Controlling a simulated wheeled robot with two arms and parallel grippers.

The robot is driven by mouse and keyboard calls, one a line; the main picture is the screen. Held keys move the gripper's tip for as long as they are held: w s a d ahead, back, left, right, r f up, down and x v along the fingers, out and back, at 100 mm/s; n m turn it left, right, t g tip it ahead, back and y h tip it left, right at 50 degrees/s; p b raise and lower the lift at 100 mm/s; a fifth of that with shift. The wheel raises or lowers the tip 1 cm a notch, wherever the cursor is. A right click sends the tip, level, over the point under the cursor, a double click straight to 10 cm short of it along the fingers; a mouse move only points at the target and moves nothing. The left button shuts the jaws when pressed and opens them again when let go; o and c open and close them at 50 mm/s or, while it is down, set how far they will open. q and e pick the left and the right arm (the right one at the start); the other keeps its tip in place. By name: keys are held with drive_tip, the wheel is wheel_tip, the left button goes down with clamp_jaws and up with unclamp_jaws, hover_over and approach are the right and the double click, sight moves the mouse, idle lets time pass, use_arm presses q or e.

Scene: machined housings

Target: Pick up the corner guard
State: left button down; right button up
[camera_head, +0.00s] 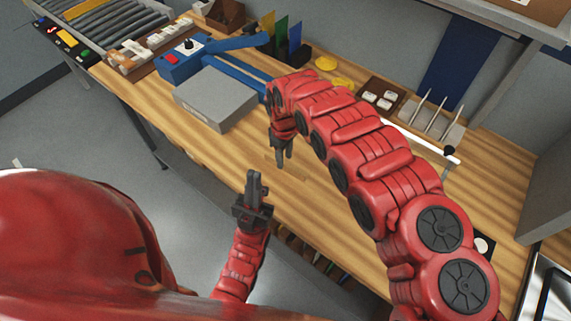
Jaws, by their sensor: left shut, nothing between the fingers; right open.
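I cannot pick out the corner guard with certainty. A faint, flat outline (268,158) shows on the wooden table beside my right gripper, too indistinct to name. My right gripper (281,158) points down over the table near its front edge, open, with no object visible in it. My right arm hides part of the table behind it. My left gripper (256,178) points up in front of the table's front edge, shut and empty.
A grey block (215,97) and a blue device (185,60) with blue arms stand left of my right gripper. Behind my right arm are yellow discs (326,63), a brown tray (368,93) with white parts, and a rod holder (432,118).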

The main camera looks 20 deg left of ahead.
sight(287, 164)
drive_tip(key=shift+w+f+p, duration=0.15)
drive_tip(key=shift+f+p, duration=0.25)
drive_tip(key=shift+f, duration=1.2)
drive_tip(key=shift+c, duration=0.3)
clamp_jaws()
